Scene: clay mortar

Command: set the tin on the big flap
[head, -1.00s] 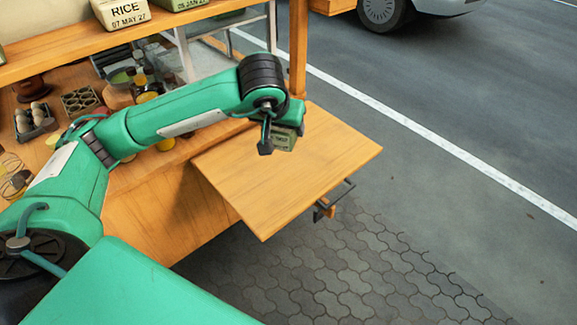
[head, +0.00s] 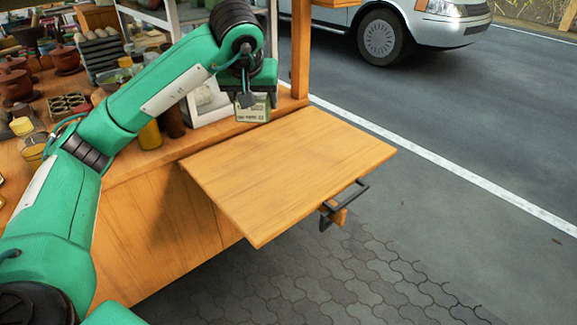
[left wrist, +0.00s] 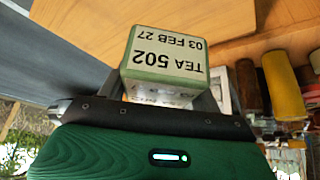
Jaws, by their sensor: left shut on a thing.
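The tin (head: 253,109) is a small green box with a white label. In the left wrist view the tin (left wrist: 165,58) reads "TEA 502, 03 FEB 27". My left gripper (head: 248,96) is shut on the tin and holds it near the back edge of the big flap. In the left wrist view my left gripper (left wrist: 160,100) shows behind the tin, its fingers partly hidden. The big flap (head: 290,170) is a bare, flat wooden board sticking out from the stall's end. I cannot tell the exact gap between tin and flap. My right gripper is out of view.
The stall counter (head: 150,165) is crowded with jars, pots and a yellow cylinder (head: 150,135). A wooden post (head: 300,50) rises behind the flap. A dark bracket (head: 342,205) juts from the flap's right side. A silver car (head: 410,30) stands on the road.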

